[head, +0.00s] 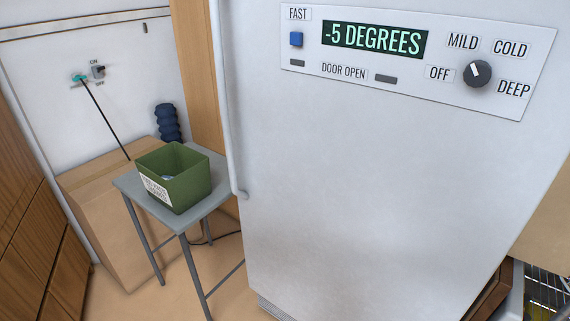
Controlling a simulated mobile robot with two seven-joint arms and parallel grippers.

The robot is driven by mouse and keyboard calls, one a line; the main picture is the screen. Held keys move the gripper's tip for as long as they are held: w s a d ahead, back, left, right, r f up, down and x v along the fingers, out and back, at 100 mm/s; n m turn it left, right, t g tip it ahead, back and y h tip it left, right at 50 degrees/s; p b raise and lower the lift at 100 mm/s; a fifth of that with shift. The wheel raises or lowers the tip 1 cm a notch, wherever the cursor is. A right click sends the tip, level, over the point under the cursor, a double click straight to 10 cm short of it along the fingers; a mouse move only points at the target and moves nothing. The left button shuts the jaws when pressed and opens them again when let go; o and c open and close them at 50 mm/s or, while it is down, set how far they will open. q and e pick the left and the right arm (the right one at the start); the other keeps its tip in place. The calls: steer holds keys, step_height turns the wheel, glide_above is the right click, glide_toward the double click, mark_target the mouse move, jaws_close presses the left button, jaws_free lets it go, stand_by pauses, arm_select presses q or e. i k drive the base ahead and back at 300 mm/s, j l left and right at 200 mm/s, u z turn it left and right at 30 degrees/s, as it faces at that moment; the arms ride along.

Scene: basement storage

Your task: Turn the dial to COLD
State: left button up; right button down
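The dial (477,74) is a dark round knob at the right end of the control panel (300,48) on the white freezer. Its white pointer mark points up and slightly left, toward the MILD label (463,41). The COLD label (510,48) is to the upper right of the knob, OFF (439,73) to its left and DEEP (514,89) to its right. The display (374,39) reads -5 DEGREES. Neither of my grippers is in view, and nothing touches the dial.
A blue FAST button (296,39) is at the panel's left. The freezer door handle (232,150) runs down the door's left edge. A green bin (180,180) stands on a grey stool (132,183) beside a large cardboard box (95,215). A wire basket (545,290) is at lower right.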

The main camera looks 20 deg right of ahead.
mark_target(476, 74)
steer(key=z, duration=1.4)
